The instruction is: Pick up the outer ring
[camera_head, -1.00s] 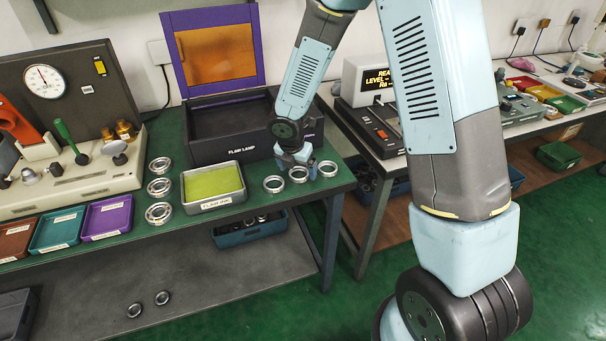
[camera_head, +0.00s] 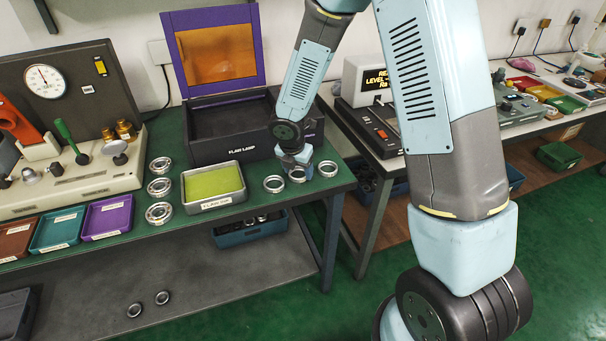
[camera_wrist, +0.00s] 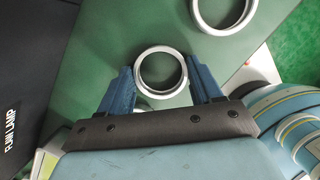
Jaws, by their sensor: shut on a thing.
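Three plain metal rings stand in a row at the front right of the green bench. The middle ring (camera_head: 297,176) is the one at my gripper (camera_head: 297,163). In the wrist view this outer ring (camera_wrist: 161,49) lies between the two blue fingers of my gripper (camera_wrist: 162,84), which are shut on it from both sides. It appears to be at bench level; I cannot tell any gap beneath it. The left ring (camera_head: 273,184) and the right ring (camera_head: 329,169) stand free. In the wrist view another ring (camera_wrist: 246,18) shows at the top right.
A tray with yellow-green liquid (camera_head: 213,186) is left of the rings. Several bearings (camera_head: 159,188) are left of it. The black flaw lamp case (camera_head: 228,135), lid raised, stands behind. The bench's right edge (camera_head: 350,178) is close to the right ring.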

